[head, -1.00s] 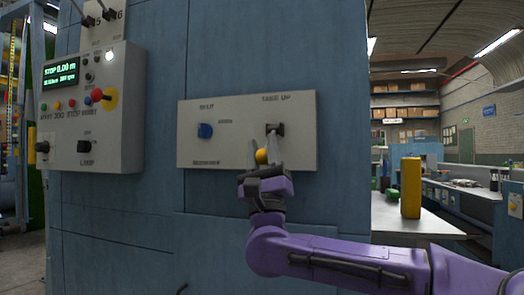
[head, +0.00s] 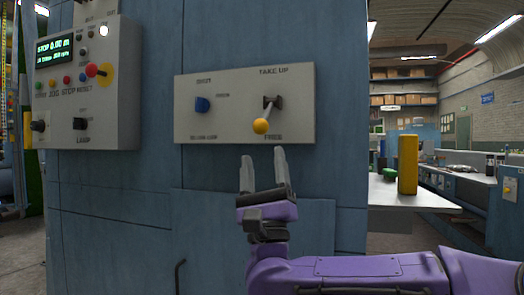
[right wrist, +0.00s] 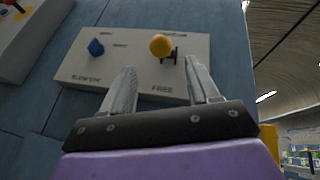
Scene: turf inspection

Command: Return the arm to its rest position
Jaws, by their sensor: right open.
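My right gripper (head: 264,170) is open and empty, its two grey fingers pointing up in front of the blue cabinet. It is just below the pale panel (head: 225,122), apart from the lever. The take-up lever (head: 261,125) has a yellow ball knob and hangs tilted down, towards the FREE label. In the right wrist view the yellow knob (right wrist: 160,45) shows beyond the gap between the fingers (right wrist: 163,85), with nothing between them. My purple right arm comes in from the lower right. My left gripper is not in view.
A blue knob (head: 202,104) is on the same panel, left of the lever. A control box (head: 85,85) with a display, buttons and a red knob sticks out at the left. A yellow block (head: 408,165) stands on a table (head: 415,200) at the right.

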